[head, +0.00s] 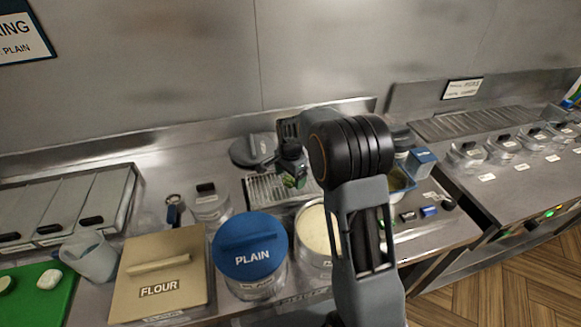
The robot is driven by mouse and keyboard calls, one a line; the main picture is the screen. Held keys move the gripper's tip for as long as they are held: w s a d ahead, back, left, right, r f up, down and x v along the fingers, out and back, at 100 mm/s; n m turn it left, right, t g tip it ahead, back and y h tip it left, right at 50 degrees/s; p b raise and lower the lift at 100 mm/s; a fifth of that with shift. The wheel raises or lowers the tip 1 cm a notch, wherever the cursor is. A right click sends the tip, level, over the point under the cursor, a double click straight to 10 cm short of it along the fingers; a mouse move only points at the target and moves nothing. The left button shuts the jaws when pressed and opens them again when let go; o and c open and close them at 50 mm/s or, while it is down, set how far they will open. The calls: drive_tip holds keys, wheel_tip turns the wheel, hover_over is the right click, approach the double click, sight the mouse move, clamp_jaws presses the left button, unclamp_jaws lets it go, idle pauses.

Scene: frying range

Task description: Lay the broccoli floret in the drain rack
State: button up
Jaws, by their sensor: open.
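The drain rack (261,190) is a pale wire grid in the middle of the counter, partly hidden by my arm and gripper. The broccoli floret (293,182) shows as a small dark green patch over the rack, just below my gripper. Most of it is hidden, and I cannot tell whether it rests on the wires or touches the fingers. My gripper (290,169) points down over the rack and is open. Its fingertips are small and dark here.
A blue-lidded PLAIN tub (250,240), a FLOUR bin (160,270) and a pan of pale batter (314,229) stand in front of the rack. A round grey lid (252,150) lies behind it. A blue box (421,161) stands to the right.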

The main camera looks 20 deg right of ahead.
wheel_tip(320, 180, up, 13)
drive_tip(key=n, duration=0.2)
drive_tip(key=s+f+n+t, duration=0.1)
drive_tip(key=s+n+t, duration=0.3)
drive_tip(key=s+n, duration=0.6)
drive_tip(key=s, duration=1.3)
drive_tip(key=shift+s+f+b, duration=0.25)
drive_tip(key=shift+s+b, duration=0.1)
drive_tip(key=shift+b, duration=0.05)
